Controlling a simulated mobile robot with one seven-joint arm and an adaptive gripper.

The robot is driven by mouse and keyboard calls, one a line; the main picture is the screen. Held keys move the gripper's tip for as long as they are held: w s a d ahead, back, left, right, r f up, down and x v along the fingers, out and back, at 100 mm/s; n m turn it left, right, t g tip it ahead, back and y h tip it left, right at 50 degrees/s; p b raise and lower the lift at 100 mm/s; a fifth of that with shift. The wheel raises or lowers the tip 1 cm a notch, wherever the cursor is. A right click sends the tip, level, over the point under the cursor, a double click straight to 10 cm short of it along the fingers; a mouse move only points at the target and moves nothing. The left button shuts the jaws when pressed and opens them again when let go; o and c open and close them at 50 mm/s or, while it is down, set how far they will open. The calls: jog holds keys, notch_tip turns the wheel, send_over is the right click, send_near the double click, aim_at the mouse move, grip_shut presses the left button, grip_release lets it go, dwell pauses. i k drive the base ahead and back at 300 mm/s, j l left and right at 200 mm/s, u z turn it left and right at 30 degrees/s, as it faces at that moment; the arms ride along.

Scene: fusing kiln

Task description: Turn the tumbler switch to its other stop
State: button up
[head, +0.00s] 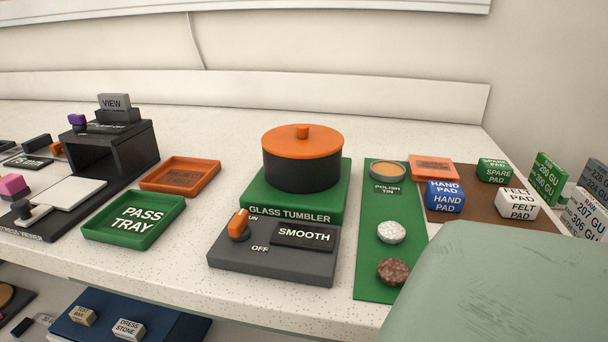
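The tumbler switch is an orange knob (238,225) on the left part of a dark grey base (270,265), in front of the glass tumbler. The knob's upper end leans toward the back, on the ON side, as far as I can tell. The glass tumbler is a black drum with an orange lid (303,140) on a green base (288,209) marked GLASS TUMBLER. A dark plate marked SMOOTH (303,236) lies beside the knob. My gripper is not in view.
A green pass tray (135,218) and an orange tray (181,175) lie left. A green mat (372,270) with a polish tin (388,173) and two round pads lies right. Several labelled blocks stand farther right. My pale green body part covers the lower right corner.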

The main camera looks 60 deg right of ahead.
aim_at(238, 229)
jog(key=z, duration=1.2)
